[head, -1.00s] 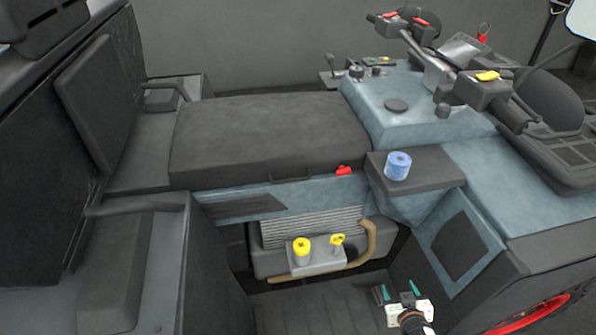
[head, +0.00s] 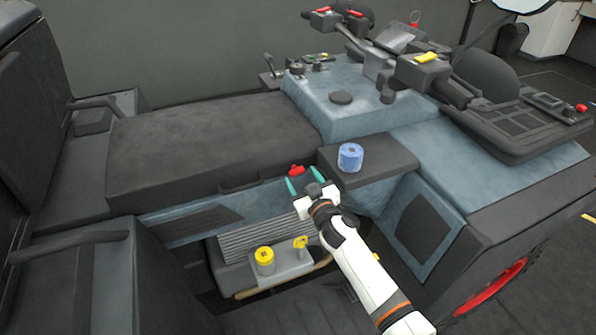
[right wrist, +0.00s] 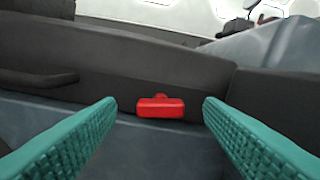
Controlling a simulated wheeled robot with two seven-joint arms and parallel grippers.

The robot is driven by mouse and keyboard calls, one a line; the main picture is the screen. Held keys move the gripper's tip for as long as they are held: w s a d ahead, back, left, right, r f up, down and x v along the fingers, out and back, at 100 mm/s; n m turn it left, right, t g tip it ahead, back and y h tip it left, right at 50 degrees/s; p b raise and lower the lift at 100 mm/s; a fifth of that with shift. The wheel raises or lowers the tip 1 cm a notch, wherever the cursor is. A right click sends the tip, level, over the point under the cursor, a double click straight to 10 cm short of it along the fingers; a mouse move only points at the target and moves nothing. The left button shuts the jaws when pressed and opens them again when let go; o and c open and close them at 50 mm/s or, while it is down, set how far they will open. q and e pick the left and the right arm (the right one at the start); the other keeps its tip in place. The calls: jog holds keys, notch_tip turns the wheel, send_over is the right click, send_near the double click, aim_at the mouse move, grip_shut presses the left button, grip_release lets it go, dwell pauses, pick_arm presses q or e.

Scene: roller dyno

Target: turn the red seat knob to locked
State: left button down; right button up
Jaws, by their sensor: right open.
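The red seat knob (head: 296,169) sits on the front edge of the black seat (head: 200,145), near the seat's right end. In the right wrist view the knob (right wrist: 161,106) is a small red bar lying level, with a short stub on top. My right gripper (head: 302,182) is open, with its teal fingertips just in front of the knob. In the right wrist view the open fingers (right wrist: 160,115) stand to either side of the knob, with gaps on both sides. They do not touch it. My left gripper is not in view.
A blue roll (head: 350,158) stands on a dark ledge (head: 385,165) right of the knob. Yellow caps (head: 264,255) on a grey block lie below the seat. A control console with handlebars (head: 375,60) rises at the back right. A seat handle (head: 240,186) is left of the knob.

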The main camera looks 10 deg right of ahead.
jog(key=shift+w+a, duration=0.15)
jog(key=shift+w, duration=0.6)
jog(key=shift+w+a, duration=0.1)
jog(key=shift+w, duration=0.6)
grip_shut()
jog(key=n+b, duration=0.1)
jog(key=n, duration=0.1)
jog(key=shift+f+n, duration=0.1)
jog(key=shift+n, duration=0.3)
jog(key=shift+a+n, duration=0.1)
jog(key=shift+n, duration=1.3)
grip_release()
